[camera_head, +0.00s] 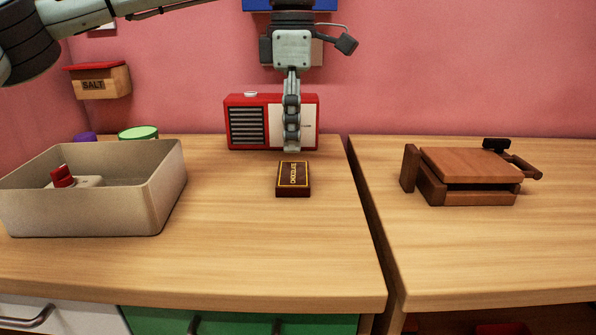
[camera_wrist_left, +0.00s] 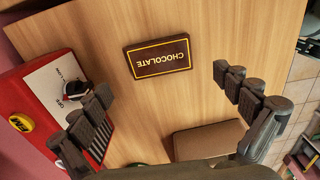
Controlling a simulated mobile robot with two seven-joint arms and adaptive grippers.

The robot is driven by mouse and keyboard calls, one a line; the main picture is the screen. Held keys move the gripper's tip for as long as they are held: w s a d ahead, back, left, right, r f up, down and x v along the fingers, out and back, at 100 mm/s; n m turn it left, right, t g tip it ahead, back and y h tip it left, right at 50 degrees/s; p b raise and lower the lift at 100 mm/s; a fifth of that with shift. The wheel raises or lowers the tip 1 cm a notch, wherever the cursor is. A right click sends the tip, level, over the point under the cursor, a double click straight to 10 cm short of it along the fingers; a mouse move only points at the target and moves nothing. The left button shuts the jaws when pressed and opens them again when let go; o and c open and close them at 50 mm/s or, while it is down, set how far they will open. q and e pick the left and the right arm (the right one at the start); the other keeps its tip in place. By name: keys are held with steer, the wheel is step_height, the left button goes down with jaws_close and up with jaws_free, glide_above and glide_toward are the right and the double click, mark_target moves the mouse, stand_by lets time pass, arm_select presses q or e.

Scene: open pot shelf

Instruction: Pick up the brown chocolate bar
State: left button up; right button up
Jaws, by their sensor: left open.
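The brown chocolate bar (camera_head: 293,179) is a dark flat box with gold lettering, lying flat on the left wooden counter (camera_head: 240,260). In the left wrist view, the chocolate bar (camera_wrist_left: 159,58) lies ahead of the open fingers, label up. My left gripper (camera_head: 292,143) points down just behind and above the bar in the head view, seen edge-on. In the left wrist view, its two fingers (camera_wrist_left: 150,80) are spread wide with nothing between them. My right gripper is in neither view.
A red and white radio (camera_head: 248,122) stands close behind the gripper. A beige tray (camera_head: 85,215) with a red-topped item (camera_head: 63,178) is at left. Purple and green-lidded (camera_head: 138,133) containers stand behind it. A gap separates the right counter, which bears a wooden press (camera_head: 470,165).

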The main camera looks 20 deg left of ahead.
mark_target(293, 173)
arm_select(q)
step_height(293, 173, down, 6)
steer(key=shift+r, duration=0.1)
steer(key=shift+f, duration=0.35)
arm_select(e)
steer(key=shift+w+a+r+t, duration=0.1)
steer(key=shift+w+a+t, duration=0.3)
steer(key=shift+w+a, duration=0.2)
arm_select(q)
steer(key=shift+c, duration=0.2)
steer(key=c, duration=1)
steer(key=shift+r, duration=0.15)
